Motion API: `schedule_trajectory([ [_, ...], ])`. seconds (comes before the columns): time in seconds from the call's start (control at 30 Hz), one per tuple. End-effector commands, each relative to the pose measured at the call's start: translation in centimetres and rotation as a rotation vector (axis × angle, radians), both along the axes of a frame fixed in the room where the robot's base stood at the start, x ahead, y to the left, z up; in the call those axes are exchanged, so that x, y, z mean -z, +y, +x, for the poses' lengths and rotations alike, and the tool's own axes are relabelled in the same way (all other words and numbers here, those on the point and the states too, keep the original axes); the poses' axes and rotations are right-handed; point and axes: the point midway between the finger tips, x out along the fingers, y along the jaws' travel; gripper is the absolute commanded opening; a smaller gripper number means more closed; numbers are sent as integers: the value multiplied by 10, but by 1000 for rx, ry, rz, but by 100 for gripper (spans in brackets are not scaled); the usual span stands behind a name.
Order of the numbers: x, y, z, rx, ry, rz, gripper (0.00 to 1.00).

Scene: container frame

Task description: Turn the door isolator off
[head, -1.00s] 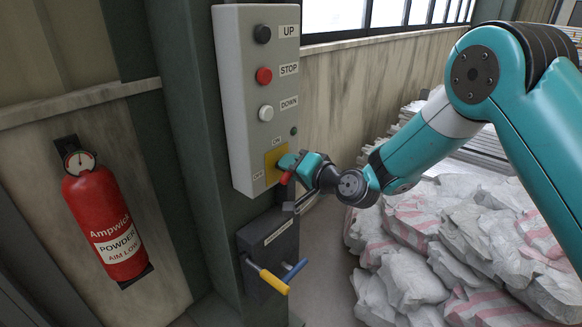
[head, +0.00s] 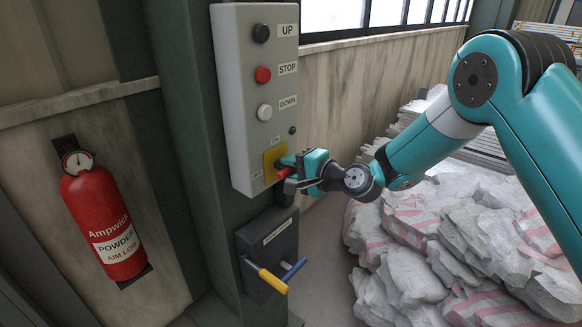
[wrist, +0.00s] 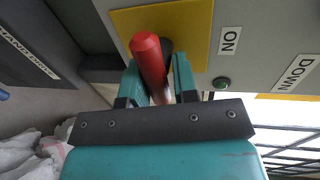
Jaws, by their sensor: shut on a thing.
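The door isolator is a yellow plate (head: 269,171) low on the grey control box, with a red handle (head: 284,174) standing out from it. An ON label (head: 276,140) is above the plate and an OFF label (head: 257,175) is at its lower left. My gripper (head: 287,167) is at the plate, shut on the red handle. In the wrist view the red handle (wrist: 149,58) sits between the two teal fingers of my gripper (wrist: 158,84), in front of the yellow plate (wrist: 195,25). The ON label (wrist: 230,41) is to its right there.
The control box (head: 233,100) also carries black UP, red STOP and white DOWN buttons. Below it is a dark box (head: 268,240) with yellow and blue levers. A fire extinguisher (head: 103,220) hangs at the left. Wrapped sacks (head: 430,240) are piled at the right.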

Motion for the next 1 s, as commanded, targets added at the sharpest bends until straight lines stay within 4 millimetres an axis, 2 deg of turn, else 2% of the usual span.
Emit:
schedule_trajectory([
  [0.03, 7, -4, 0, 6, 12, -9, 4],
  [0.33, 8, -3, 0, 5, 15, -10, 4],
  [0.37, 8, -3, -1, 5, 15, -10, 29],
  [0.43, 7, -3, -1, 4, 13, -10, 46],
  [0.47, 7, -3, -1, 4, 13, -9, 48],
  [0.77, 3, -2, -2, 0, 7, -4, 48],
  [0.87, 2, -9, -7, 1, 7, -3, 48],
  [1.0, -1, -31, -23, 4, 9, -2, 48],
])
